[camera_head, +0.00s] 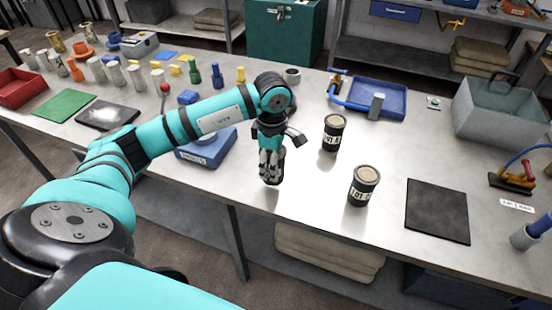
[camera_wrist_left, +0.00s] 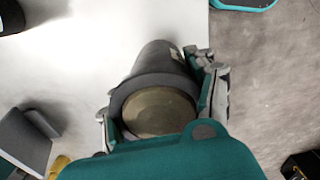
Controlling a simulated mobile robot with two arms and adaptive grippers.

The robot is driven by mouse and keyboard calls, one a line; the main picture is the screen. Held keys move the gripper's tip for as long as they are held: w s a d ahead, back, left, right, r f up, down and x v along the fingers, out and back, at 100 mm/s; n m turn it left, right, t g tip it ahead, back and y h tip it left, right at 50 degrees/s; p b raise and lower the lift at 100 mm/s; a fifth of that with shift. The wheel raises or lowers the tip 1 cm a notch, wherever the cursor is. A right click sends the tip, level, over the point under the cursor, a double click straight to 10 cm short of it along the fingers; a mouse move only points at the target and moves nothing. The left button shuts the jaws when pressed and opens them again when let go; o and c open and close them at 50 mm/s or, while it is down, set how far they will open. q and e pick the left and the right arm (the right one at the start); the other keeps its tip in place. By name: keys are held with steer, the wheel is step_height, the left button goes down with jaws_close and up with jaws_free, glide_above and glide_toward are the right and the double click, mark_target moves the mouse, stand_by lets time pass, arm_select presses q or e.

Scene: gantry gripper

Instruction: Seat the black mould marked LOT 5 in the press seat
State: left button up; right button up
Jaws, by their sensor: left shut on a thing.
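My left gripper (camera_head: 270,165) is shut on a dark cylindrical mould (camera_head: 273,179), held upright close above or on the bench; a gap cannot be told. In the left wrist view the mould (camera_wrist_left: 152,70) sits between the fingers, with its round brass-coloured top (camera_wrist_left: 158,112) facing the camera. Its label is mostly hidden and unreadable. Two black moulds with white LOT labels stand on the bench to the right: a farther one (camera_head: 333,134) and a nearer one (camera_head: 363,188). Their numbers are too small to read surely. I cannot surely identify the press seat. My right gripper is not in view.
A blue box (camera_head: 208,150) stands left of the gripper. A blue tray (camera_head: 372,98) lies behind the moulds, and a dark mat (camera_head: 437,211) lies to their right. A grey bin (camera_head: 497,112) stands at the back right. Bare bench surrounds the moulds.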

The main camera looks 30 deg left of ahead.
arm_select(q)
steer(key=s+d+r+b, duration=0.1)
steer(key=s+d+b, duration=0.2)
steer(key=s, duration=0.8)
steer(key=shift+d+b, duration=0.3)
steer(key=shift+d, duration=0.3)
steer(key=shift+s+r, duration=0.1)
steer(key=shift+r, duration=0.05)
